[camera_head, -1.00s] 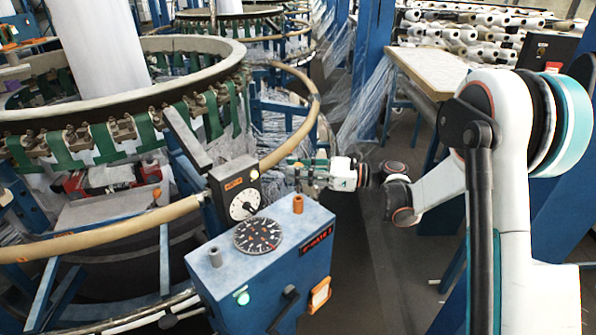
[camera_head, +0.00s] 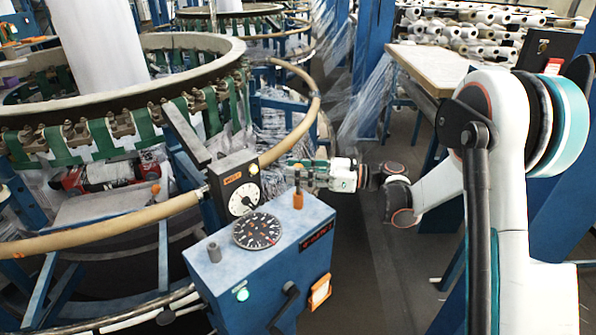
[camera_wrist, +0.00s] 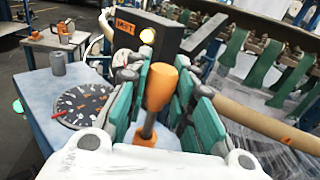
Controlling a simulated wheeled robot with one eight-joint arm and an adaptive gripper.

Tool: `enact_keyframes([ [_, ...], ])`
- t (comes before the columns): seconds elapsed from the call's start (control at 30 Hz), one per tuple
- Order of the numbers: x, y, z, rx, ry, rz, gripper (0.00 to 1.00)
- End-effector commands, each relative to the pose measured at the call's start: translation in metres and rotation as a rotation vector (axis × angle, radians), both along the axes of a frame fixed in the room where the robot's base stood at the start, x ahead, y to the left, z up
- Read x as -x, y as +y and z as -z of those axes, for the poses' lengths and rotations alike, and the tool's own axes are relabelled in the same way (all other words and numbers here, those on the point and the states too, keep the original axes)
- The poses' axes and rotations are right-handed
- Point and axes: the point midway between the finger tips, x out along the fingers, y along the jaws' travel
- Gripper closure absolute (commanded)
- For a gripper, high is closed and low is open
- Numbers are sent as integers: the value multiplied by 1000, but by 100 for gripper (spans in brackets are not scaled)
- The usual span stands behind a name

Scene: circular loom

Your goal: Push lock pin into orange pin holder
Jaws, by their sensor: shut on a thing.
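The orange pin holder (camera_head: 298,201) stands on the top of the blue control box, near its back right corner. A thin dark lock pin (camera_head: 297,180) shows upright just above the holder, in line with it. My gripper (camera_head: 300,172) comes in from the right above the holder. In the wrist view, the teal fingers of my gripper (camera_wrist: 166,95) are shut around the orange upper part of the pin (camera_wrist: 160,88). A narrower stem runs down to an orange-brown ring (camera_wrist: 145,138). How deep the pin sits in the holder cannot be told.
The blue control box (camera_head: 270,275) carries a round dial (camera_head: 258,231), a grey post (camera_head: 214,253) and a black timer box (camera_head: 238,190). The tan loom ring rail (camera_head: 120,222) curves close behind.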

Motion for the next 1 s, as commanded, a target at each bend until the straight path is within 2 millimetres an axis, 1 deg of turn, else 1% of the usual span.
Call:
enact_keyframes([
  [0.53, 0, 0, 3, 0, 0, 0, 100],
  [1.0, 0, 0, 24, 0, 0, 0, 100],
])
